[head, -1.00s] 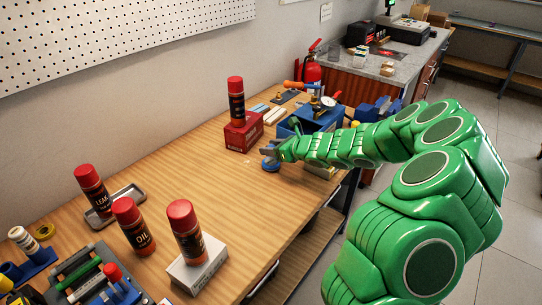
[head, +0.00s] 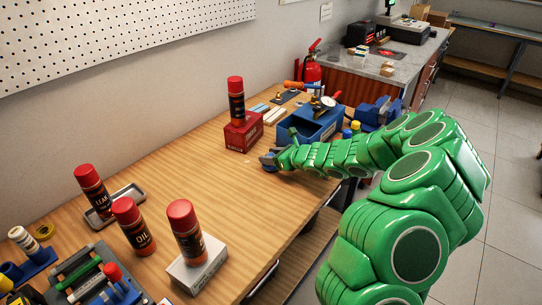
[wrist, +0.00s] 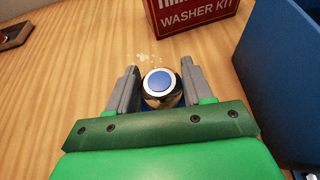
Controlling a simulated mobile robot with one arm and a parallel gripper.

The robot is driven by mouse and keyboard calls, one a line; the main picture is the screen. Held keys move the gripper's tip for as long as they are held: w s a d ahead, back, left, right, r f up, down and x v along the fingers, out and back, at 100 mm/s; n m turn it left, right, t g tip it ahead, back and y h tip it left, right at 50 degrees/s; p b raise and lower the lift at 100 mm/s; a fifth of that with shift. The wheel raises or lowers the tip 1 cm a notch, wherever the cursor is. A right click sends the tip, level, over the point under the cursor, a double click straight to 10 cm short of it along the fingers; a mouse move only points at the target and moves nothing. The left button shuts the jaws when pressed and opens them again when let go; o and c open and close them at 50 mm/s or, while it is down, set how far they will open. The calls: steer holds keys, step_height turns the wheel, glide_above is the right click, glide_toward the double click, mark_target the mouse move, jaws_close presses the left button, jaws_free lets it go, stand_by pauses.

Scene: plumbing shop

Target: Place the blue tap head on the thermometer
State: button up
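The blue tap head (wrist: 160,84), round with a blue disc in a pale metal ring, stands on the wooden bench in the wrist view. My gripper (wrist: 160,66) has one grey finger on each side of it; the fingers look spread, with little space beside the tap head. I cannot tell if they touch it. In the head view my gripper (head: 266,160) is low over the bench and mostly hides the tap head. A small white round dial (head: 328,101), possibly the thermometer, shows by the blue bin; its details are too small to read.
A red washer kit box (wrist: 190,12) stands just beyond my gripper, with a red-capped can (head: 236,100) on top. The blue bin (wrist: 275,80) is close on the right. Several red-capped cans stand nearer, including one on a white box (head: 198,270). The middle bench is clear.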

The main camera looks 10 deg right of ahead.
steer(key=o, duration=0.3)
steer(key=shift+o, duration=0.2)
steer(key=shift+r, duration=0.2)
steer(key=shift+v, duration=6)
